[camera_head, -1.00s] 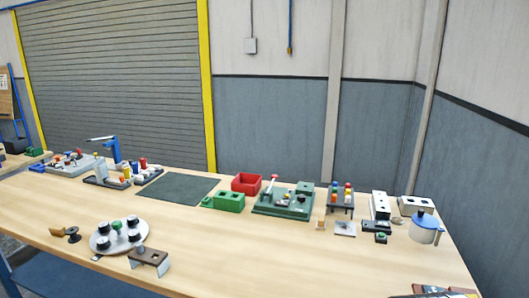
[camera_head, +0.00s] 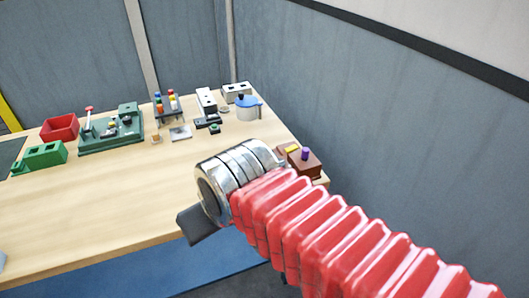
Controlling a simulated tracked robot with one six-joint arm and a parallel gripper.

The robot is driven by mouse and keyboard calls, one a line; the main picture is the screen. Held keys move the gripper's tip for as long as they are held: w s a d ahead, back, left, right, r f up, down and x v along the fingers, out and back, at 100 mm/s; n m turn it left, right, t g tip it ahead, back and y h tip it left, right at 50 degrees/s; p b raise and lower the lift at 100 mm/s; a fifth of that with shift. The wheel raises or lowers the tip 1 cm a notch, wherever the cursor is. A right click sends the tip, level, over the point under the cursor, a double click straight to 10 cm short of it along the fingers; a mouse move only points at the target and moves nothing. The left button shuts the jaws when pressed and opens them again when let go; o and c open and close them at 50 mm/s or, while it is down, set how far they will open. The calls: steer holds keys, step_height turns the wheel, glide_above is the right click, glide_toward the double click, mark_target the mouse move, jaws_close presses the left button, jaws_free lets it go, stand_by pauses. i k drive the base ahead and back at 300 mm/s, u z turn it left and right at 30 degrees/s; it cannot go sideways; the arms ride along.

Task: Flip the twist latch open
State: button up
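I cannot make out for certain which object bears the twist latch. A brown block with a purple knob (camera_head: 305,155) sits at the table's right edge, and a small yellow piece (camera_head: 291,149) lies beside the knob. My arm's silver wrist partly covers that block's surroundings. My gripper (camera_head: 204,224) shows only as a dark grey part below the silver wrist, over the table's front edge. Its fingertips cannot be made out, and I see nothing held in it.
A white pot with a blue lid (camera_head: 248,109) stands on the table (camera_head: 110,205) near its right edge. A green base with fixtures (camera_head: 100,143), a red bin (camera_head: 60,129) and a green block (camera_head: 42,156) stand further left. The front middle of the table is clear.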

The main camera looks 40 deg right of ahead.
mark_target(290, 149)
steer(key=z, duration=1.25)
